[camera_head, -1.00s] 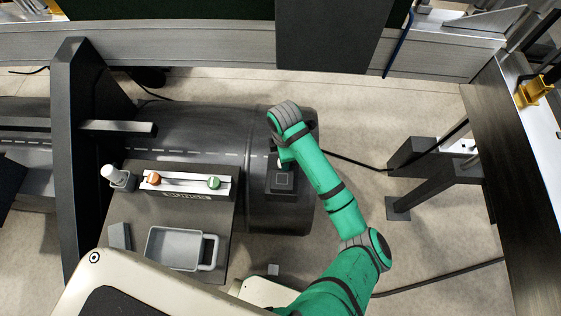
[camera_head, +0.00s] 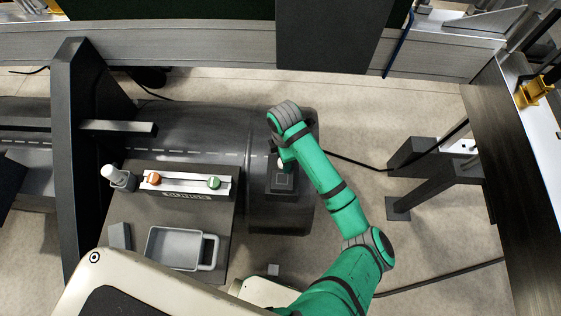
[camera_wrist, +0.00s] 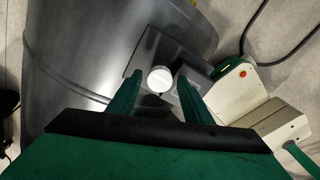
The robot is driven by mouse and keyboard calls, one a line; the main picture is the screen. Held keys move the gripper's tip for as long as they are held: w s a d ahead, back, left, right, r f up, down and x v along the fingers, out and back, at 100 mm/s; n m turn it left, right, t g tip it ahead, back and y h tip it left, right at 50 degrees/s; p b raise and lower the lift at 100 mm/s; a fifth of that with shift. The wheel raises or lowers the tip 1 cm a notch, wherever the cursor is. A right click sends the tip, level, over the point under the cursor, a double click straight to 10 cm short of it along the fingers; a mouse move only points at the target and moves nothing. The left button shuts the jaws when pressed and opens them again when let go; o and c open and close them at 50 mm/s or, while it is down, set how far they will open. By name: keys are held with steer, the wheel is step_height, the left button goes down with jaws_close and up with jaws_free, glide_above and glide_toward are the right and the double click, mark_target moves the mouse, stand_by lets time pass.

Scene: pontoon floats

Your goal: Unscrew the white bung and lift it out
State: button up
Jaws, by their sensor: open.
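The white bung (camera_wrist: 161,79) shows as a round white top on a dark square plate (camera_wrist: 145,50) on the grey float. In the wrist view my gripper (camera_wrist: 157,86) is open, with one green finger on each side of the bung. I see a gap between the bung and each finger; whether the fingertips are level with it I cannot tell. In the head view my green arm reaches over the right end of the dark float (camera_head: 255,190). There the arm mostly hides the bung and the fingers.
Left of the arm, a bench holds a rack (camera_head: 186,182) with an orange and a green cap, a white bottle (camera_head: 110,173) and a grey tray (camera_head: 149,250). A dark upright frame (camera_head: 75,170) stands further left. Grey stands (camera_head: 430,165) are on the right.

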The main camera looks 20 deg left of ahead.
steer(key=m, duration=0.4)
steer(key=shift+m, duration=0.4)
steer(key=m, duration=0.4)
steer(key=shift+a, duration=0.1)
steer(key=shift+m, duration=0.8)
steer(key=m, duration=0.7)
steer(key=shift+m, duration=0.3)
steer(key=m, duration=0.8)
steer(key=shift+m, duration=0.3)
steer(key=m, duration=0.7)
steer(key=shift+m, duration=0.4)
